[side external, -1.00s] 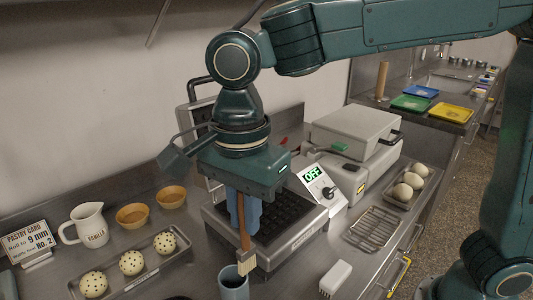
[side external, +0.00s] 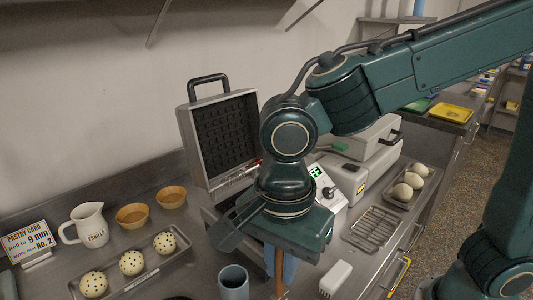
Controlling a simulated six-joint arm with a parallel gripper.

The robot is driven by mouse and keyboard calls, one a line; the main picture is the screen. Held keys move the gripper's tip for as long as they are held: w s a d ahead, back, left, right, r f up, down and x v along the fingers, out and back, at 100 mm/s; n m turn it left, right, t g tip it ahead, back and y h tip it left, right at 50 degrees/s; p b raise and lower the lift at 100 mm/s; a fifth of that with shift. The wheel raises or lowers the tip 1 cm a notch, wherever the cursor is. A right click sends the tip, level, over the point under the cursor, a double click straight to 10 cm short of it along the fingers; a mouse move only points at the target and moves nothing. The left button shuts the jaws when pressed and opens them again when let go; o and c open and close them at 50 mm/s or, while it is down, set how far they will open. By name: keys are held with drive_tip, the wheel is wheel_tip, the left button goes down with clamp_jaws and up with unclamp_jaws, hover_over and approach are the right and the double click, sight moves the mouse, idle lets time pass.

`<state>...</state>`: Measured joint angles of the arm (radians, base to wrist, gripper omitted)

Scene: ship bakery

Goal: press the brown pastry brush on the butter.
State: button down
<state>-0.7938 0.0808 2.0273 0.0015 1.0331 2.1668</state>
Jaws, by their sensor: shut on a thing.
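My gripper (side external: 285,264) is shut on the brown pastry brush (side external: 279,270), with the brown handle pointing down between the blue fingers. The brush's bristle end is not visible now. My gripper is low over the counter front, right of the blue-grey cup (side external: 233,284) and left of a white block (side external: 335,278). The block has a ridged lower edge, and I cannot tell whether it is the butter. No other butter can be made out.
An open waffle iron (side external: 219,108) stands behind my gripper. A wire rack (side external: 371,229) and a tray with pale round balls (side external: 411,181) are to the right. A tray with speckled balls (side external: 148,273), a jug (side external: 88,225) and two bowls (side external: 132,216) are to the left.

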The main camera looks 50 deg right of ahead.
sight(281, 292)
drive_tip(key=shift+f, duration=2.8)
drive_tip(key=shift+f, duration=0.65)
idle(0.6)
drive_tip(key=shift+r, duration=3.6)
drive_tip(key=shift+w, duration=0.15)
drive_tip(key=shift+w+d+r+n, duration=0.15)
drive_tip(key=shift+w+d+n, duration=0.15)
drive_tip(key=shift+w, duration=0.2)
drive_tip(key=w+d+r+n, duration=0.3)
drive_tip(key=w+d+n, duration=0.4)
drive_tip(key=d, duration=0.5)
drive_tip(key=w+d+r+n, duration=0.4)
drive_tip(key=w+d+n, duration=0.4)
drive_tip(key=w+d, duration=0.4)
drive_tip(key=shift+w, duration=0.15)
